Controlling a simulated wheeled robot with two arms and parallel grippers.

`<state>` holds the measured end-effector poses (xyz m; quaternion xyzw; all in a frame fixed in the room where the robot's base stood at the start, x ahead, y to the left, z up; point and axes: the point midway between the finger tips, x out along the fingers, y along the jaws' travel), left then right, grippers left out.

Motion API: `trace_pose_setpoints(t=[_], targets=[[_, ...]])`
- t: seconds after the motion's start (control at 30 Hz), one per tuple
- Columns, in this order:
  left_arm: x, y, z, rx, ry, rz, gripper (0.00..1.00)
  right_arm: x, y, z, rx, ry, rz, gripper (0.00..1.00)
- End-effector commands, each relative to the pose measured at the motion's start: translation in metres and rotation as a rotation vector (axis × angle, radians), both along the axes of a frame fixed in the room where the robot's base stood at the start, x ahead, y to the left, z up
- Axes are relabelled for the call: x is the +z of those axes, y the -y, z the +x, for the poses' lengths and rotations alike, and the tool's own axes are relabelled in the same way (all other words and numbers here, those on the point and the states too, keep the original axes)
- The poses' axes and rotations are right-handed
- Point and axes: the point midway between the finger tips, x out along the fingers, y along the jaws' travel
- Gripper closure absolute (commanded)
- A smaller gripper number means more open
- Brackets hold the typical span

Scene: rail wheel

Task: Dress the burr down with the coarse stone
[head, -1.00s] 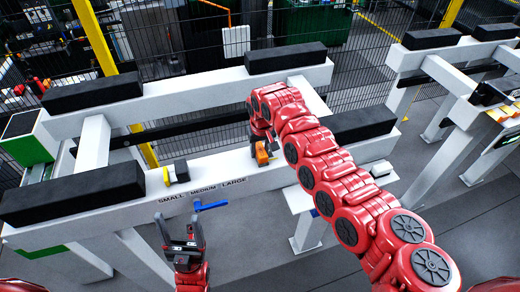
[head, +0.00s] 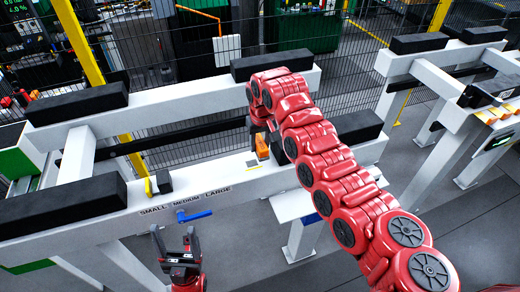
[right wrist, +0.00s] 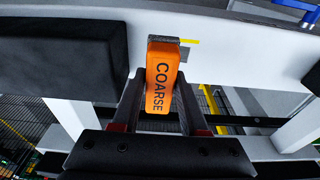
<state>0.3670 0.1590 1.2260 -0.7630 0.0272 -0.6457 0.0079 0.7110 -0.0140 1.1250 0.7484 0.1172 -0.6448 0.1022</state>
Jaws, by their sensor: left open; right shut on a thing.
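The coarse stone (right wrist: 163,82) is an orange block marked COARSE, held between the two dark fingers of my right gripper (right wrist: 160,112). In the head view the stone (head: 262,146) shows as a small orange patch at the near white beam, beside my red right arm. In the wrist view its far end overlaps a grey piece against the beam; I cannot tell whether they touch. My left gripper (head: 180,246) is open and empty in front of the beam, below the size lettering. I cannot make out the burr.
The near white beam (head: 225,176) carries black pads (head: 65,208), a dark block with a yellow strip (head: 163,182) and a blue handle (head: 195,216). A second beam with pads lies behind it. A mesh fence stands beyond. Another rack (head: 420,70) is at right.

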Motion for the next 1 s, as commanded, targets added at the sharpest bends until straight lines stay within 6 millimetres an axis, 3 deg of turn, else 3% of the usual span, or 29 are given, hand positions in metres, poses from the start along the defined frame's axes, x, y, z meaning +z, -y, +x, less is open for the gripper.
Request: trace_pose_setpoints(t=[0.33, 1.0], targets=[[0.0, 0.0, 0.0, 0.0, 0.0, 0.0, 0.27, 0.029, 0.001, 0.0, 0.0, 0.002, 0.0, 1.0], [-0.001, 0.0, 0.0, 0.0, 0.0, 0.0, 0.27, 0.03, 0.002, 0.0, -0.002, 0.002, 0.0, 1.0]])
